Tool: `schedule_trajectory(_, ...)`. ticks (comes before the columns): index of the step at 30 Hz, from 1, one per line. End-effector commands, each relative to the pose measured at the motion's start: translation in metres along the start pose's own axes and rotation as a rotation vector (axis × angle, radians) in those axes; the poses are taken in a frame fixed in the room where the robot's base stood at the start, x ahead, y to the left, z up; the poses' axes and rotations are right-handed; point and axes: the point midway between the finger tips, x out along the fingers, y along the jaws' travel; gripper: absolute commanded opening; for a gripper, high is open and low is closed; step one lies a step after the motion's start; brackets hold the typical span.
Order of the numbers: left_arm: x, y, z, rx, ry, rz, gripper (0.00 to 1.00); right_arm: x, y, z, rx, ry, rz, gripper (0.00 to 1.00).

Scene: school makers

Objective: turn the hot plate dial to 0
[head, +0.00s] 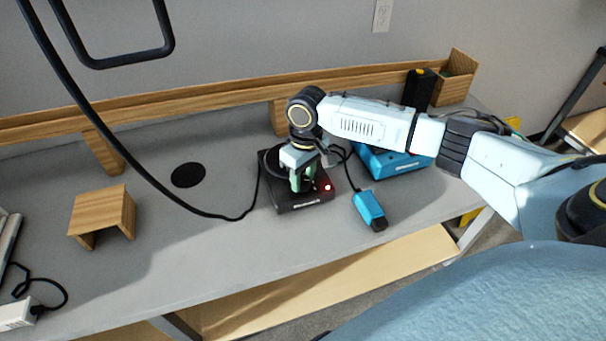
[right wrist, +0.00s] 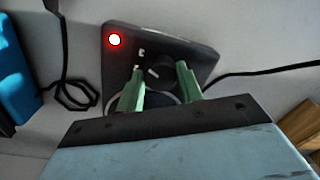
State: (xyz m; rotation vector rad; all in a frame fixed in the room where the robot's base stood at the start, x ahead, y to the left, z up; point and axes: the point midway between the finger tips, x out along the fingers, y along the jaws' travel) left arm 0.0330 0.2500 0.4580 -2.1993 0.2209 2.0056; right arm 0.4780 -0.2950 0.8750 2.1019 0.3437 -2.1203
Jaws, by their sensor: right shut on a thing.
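The hot plate (head: 312,206) is a black box near the front edge of the grey bench, with its red light lit. It also shows in the right wrist view (right wrist: 190,48). Its round black dial (right wrist: 161,72) has a small pale mark on its left side and shows between the green fingers there. My right gripper (head: 302,184) reaches down over the hot plate's front and is shut on the dial; it also shows in the right wrist view (right wrist: 160,84). The fingers hide part of the hot plate, and I cannot read which number the dial points to. My left gripper is out of view.
A blue soldering station (head: 390,163) and a blue handheld tool (head: 369,209) are right of the hot plate. A small wooden stand (head: 103,210) and a flat black disc (head: 188,175) are to its left. A wooden shelf (head: 190,103) runs behind. The bench's front middle is clear.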

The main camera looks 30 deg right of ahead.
Motion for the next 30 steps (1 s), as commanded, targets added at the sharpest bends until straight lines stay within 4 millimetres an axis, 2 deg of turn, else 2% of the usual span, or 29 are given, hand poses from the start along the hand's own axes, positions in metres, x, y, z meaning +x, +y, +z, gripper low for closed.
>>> schedule_trajectory(8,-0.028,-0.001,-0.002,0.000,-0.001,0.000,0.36,-0.004,-0.001,0.000,-0.162,-0.014,-0.003,0.14)
schedule_trajectory(15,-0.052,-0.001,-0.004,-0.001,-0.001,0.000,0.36,-0.004,-0.001,-0.001,-0.383,-0.027,-0.004,0.14)
schedule_trajectory(30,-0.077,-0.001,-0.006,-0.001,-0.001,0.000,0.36,-0.002,-0.001,-0.003,-0.858,-0.055,-0.002,0.14)
